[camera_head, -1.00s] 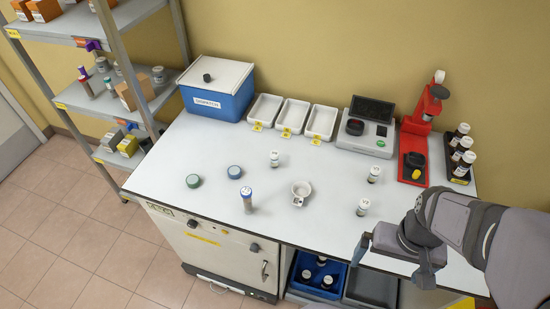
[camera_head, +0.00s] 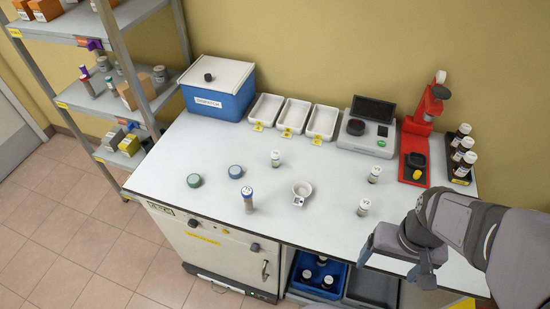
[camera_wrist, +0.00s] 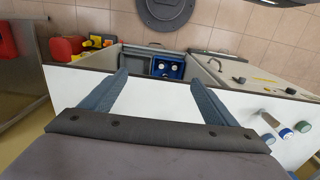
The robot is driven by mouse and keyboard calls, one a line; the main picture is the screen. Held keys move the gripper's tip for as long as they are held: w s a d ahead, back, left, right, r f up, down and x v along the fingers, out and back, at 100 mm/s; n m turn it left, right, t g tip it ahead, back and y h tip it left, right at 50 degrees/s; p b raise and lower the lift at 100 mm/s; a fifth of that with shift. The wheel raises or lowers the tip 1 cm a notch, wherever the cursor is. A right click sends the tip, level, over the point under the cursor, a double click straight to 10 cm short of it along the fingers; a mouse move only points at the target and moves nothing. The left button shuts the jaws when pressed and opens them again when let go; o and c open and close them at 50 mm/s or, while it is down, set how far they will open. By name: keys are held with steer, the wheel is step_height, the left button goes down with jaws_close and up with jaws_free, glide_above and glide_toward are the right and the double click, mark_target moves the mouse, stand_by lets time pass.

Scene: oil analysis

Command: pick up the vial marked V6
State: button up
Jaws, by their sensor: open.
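Three small white-capped vials stand upright on the white bench: one near the middle (camera_head: 275,158), one at the right (camera_head: 374,175), and one nearer the front right (camera_head: 363,207). Their markings are too small to read, so I cannot tell which is V6. A taller blue-capped tube (camera_head: 248,201) stands at the front of the bench. My gripper (camera_head: 394,264) is at the bench's front right edge, right of and nearer than the front right vial. In the wrist view its two fingers (camera_wrist: 159,78) are spread apart with nothing between them.
Behind stand three white trays (camera_head: 292,115), a blue box (camera_head: 217,105), a grey instrument (camera_head: 365,143), a red press (camera_head: 415,150) and dark bottles (camera_head: 461,145). A blue crate (camera_head: 303,275) sits below.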

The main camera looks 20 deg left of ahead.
steer(key=c, duration=0.8)
steer(key=shift+o, duration=0.2)
